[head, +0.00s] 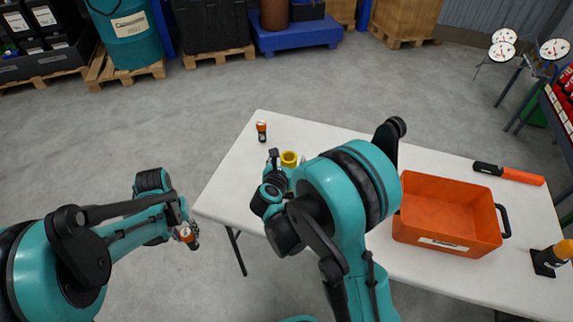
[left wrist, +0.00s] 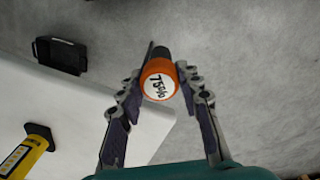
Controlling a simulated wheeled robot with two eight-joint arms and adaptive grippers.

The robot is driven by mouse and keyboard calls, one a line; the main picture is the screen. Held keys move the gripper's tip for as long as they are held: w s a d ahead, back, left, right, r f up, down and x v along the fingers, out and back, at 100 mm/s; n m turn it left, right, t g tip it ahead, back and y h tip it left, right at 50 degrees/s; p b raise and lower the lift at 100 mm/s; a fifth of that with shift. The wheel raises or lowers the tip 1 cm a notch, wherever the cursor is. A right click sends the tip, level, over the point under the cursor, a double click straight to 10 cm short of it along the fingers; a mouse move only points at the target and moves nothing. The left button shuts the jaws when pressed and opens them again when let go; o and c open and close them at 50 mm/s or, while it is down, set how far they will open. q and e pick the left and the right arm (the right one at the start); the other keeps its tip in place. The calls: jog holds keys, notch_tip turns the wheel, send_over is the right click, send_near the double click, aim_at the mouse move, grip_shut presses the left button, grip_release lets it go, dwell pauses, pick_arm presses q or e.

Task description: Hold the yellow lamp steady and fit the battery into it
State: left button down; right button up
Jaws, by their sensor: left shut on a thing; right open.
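A yellow-and-black thing (left wrist: 25,152), perhaps the lamp, shows in the left wrist view.
Another orange-and-black battery (head: 261,131) stands near the white table's (head: 235,190) far left corner. An orange crate (head: 448,212), an orange-and-black baton-like thing (head: 510,173) and an orange-topped item on a black base (head: 550,258) are at the right. A black tray-like thing (left wrist: 60,54) shows too.

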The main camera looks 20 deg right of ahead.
grip_shut()
dwell(0.4)
pick_arm(q)
jog(key=w+d+r+m, duration=0.1)
jog(key=w+d+r, duration=0.55)
jog(key=d, duration=0.25)
jog(key=w+d+r+m, duration=0.1)
jog(key=w+d+r, duration=0.4)
jog(key=w+d, duration=0.35)
jog(key=d+r+m, duration=0.1)
jog(key=d+r, duration=0.3)
jog(key=d, duration=0.4)
jog(key=s+d+r+m, duration=0.1)
jog(key=d+r, duration=0.3)
jog(key=d, duration=0.5)
jog(key=shift+d, duration=0.3)
